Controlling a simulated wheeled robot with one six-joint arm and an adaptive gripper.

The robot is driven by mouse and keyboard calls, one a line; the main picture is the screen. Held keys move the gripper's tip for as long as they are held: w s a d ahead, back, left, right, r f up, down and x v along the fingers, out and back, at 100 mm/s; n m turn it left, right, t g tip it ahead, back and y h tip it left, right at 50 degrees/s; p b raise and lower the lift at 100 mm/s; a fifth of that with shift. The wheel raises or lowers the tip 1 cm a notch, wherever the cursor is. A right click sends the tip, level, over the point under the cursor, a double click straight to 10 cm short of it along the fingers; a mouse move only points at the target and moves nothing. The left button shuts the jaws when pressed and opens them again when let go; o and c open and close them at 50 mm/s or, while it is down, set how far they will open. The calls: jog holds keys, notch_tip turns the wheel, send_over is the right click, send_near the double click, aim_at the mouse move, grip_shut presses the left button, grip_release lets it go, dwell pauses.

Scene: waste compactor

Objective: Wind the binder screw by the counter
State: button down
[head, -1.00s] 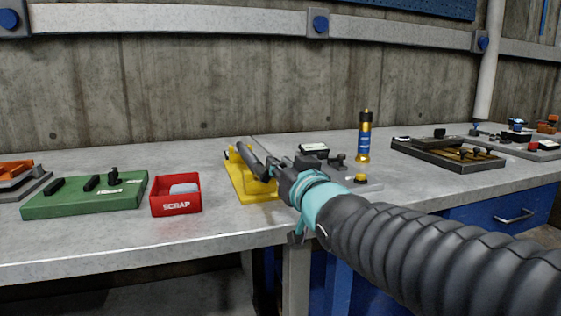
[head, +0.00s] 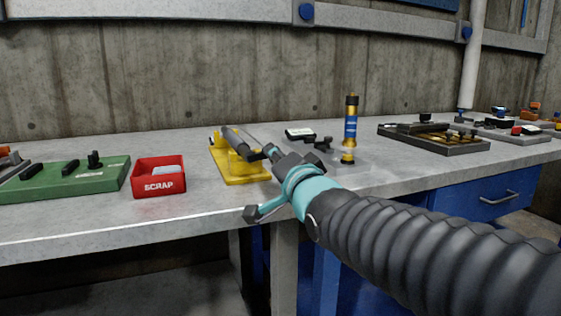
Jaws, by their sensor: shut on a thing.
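The binder screw (head: 238,139) is a dark grey rod with a bright section, lying on a yellow base (head: 240,178) on the bench. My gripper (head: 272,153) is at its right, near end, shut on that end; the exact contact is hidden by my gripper. A teal bar with a dark tip sticks out to the lower left of my wrist. A small dark box with a pale face (head: 299,134), perhaps the counter, stands just behind and right of my gripper. No reading on it is legible.
A red SCRAP bin (head: 158,189) and a green block (head: 60,184) stand left. A gold-and-blue cylinder (head: 350,125) stands upright on a grey plate at right. A dark tray (head: 440,148) lies farther right. The bench front is clear at left.

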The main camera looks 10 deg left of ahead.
jog(key=shift+f+m+b, duration=0.35)
jog(key=shift+f+m, duration=0.05)
jog(key=shift+m, duration=0.2)
jog(key=c, duration=1)
grip_release()
jog(key=shift+s+d, duration=0.3)
jog(key=shift+s, duration=0.2)
jog(key=v, duration=1.1)
jog(key=shift+w, duration=0.1)
